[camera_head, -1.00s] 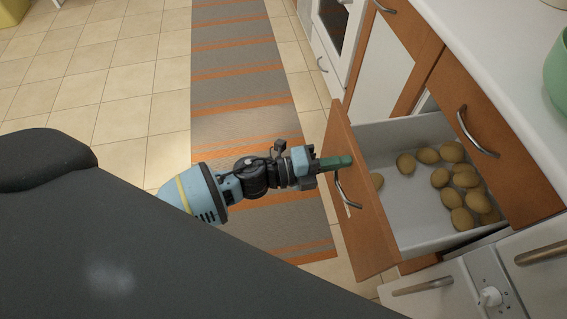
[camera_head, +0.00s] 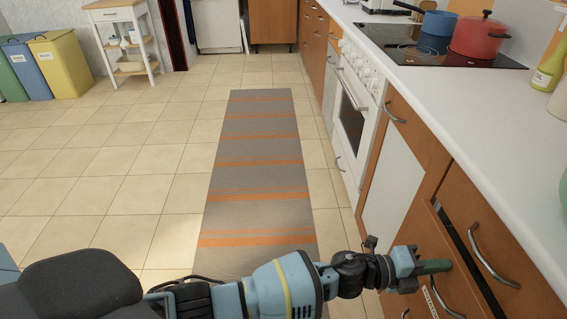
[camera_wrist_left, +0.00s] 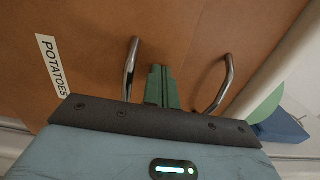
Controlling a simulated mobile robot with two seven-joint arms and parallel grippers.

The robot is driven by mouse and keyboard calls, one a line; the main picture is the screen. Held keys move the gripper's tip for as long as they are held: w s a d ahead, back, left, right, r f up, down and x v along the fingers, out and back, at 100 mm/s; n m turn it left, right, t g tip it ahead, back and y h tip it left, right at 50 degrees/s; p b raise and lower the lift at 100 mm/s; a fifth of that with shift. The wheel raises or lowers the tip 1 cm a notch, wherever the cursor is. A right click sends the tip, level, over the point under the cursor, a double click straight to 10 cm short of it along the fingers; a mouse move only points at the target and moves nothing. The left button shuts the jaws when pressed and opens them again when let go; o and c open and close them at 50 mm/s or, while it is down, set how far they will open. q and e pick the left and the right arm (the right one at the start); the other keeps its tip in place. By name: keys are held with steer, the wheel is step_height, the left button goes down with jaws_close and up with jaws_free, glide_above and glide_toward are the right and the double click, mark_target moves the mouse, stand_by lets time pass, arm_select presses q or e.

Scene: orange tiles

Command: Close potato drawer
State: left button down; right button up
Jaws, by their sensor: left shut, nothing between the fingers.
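The potato drawer (camera_head: 419,234) shows its wooden front at the lower right, almost flush with the cabinet. A narrow dark gap shows along its top edge, and the potatoes are hidden. In the left wrist view its front carries a POTATOES label (camera_wrist_left: 52,65) and a metal handle (camera_wrist_left: 130,68). My left gripper (camera_head: 438,266) is shut and empty, its green fingertips at the upper part of the drawer front. In the left wrist view the fingertips (camera_wrist_left: 160,78) lie beside the handle, not around it; contact is hard to tell. My right gripper is out of view.
Above the potato drawer is another drawer with a curved handle (camera_head: 490,255). The white counter (camera_head: 445,110) runs along the right, with a red pot (camera_head: 480,38) and a blue pot (camera_head: 440,23) on the stove. A striped rug (camera_head: 258,165) lies on the open tiled floor.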

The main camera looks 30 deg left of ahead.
arm_select(q)
steer(key=b+x, duration=0.1)
steer(key=x, duration=0.2)
steer(key=shift+w+d+r, duration=0.1)
steer(key=shift+d, duration=0.1)
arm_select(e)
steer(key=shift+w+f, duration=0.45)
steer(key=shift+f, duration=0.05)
arm_select(q)
steer(key=shift+r, duration=0.2)
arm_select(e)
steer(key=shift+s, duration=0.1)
